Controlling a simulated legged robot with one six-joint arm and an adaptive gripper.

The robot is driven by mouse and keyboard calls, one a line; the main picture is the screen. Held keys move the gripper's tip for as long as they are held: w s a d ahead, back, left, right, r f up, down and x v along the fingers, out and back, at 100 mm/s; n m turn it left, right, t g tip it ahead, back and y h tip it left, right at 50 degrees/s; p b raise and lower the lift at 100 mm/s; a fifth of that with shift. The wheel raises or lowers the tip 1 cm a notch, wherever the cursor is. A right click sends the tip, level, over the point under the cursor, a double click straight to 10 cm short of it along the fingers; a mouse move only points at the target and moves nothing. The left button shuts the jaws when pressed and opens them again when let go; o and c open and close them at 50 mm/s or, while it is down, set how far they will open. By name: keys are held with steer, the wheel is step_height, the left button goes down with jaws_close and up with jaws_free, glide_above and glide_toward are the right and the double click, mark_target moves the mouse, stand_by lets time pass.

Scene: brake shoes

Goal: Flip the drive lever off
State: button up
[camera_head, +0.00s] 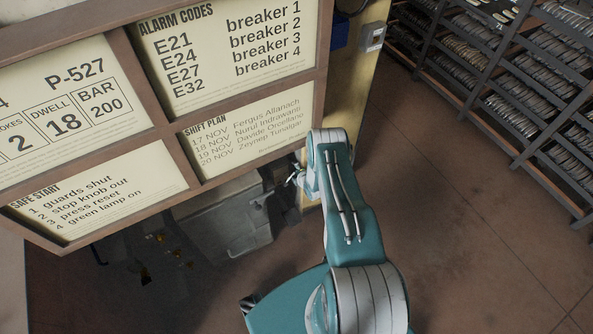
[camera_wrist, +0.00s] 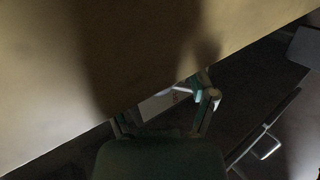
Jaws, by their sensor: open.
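I cannot pick out the drive lever for certain in either view. My gripper (camera_wrist: 163,112) is open, with its two fingers spread at the lower middle of the wrist view. A pale panel with dark marks (camera_wrist: 158,105) shows between and beyond the fingers; I cannot tell what it belongs to. A broad yellowish surface (camera_wrist: 40,100) fills the upper left there, with a dark shadow on it. In the head view my gripper (camera_head: 297,178) shows small, partly hidden by my arm, beside the lower right corner of the sign board. I see nothing held.
A wood-framed sign board (camera_head: 325,60) stands at the left, close to my arm. A yellow post (camera_head: 350,85) carries a small grey box (camera_head: 372,37). A grey bin-like object (camera_head: 225,220) is below the board. Racks (camera_head: 500,80) line the right; brown floor (camera_head: 460,220) is clear.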

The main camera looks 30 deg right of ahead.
mark_target(286, 167)
steer(key=shift+a, duration=0.1)
jaws_close()
steer(key=shift+r, duration=0.1)
steer(key=shift+a+r+n+h, duration=0.25)
steer(key=shift+a+n+h, duration=0.15)
steer(key=shift+a, duration=0.05)
steer(key=shift+a+r+n+h, duration=0.2)
steer(key=shift+a+n+h, duration=0.2)
steer(key=shift+a, duration=0.05)
steer(key=shift+s+a+r+n+t+h, duration=0.1)
steer(key=shift+a+r+n+t+h, duration=0.05)
steer(key=shift+a+n+h, duration=0.35)
steer(key=shift+a+r+n+t+h, duration=0.15)
steer(key=shift+a+n+h, duration=0.15)
steer(key=shift+a+h, duration=0.25)
steer(key=shift+a, duration=0.1)
jaws_free()
